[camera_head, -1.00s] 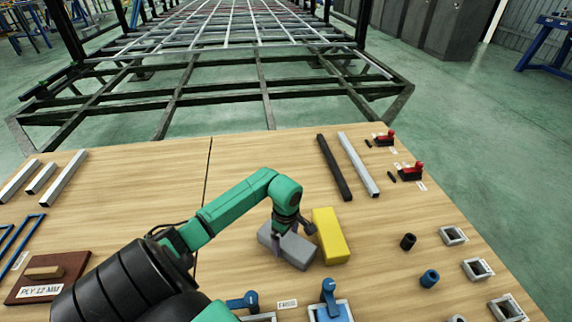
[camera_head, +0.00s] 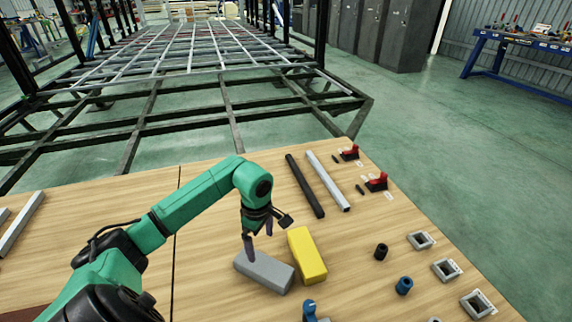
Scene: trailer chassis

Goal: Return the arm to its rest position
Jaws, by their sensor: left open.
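My left arm (camera_head: 190,200) is green and black. It comes in from the lower left and bends down over the wooden table. My left gripper (camera_head: 258,243) points down, open and empty, just above and behind a grey block (camera_head: 265,273). I cannot tell whether a fingertip touches the block. A yellow block (camera_head: 307,256) lies close to the right of the gripper. My right gripper is not in view.
The wooden table (camera_head: 355,285) also bears a black bar (camera_head: 305,186), a silver bar (camera_head: 328,181), red clamps (camera_head: 376,182), a black cylinder (camera_head: 381,251), a blue cylinder (camera_head: 403,286) and square metal pieces (camera_head: 445,270). The dark trailer chassis (camera_head: 160,128) stands behind the table.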

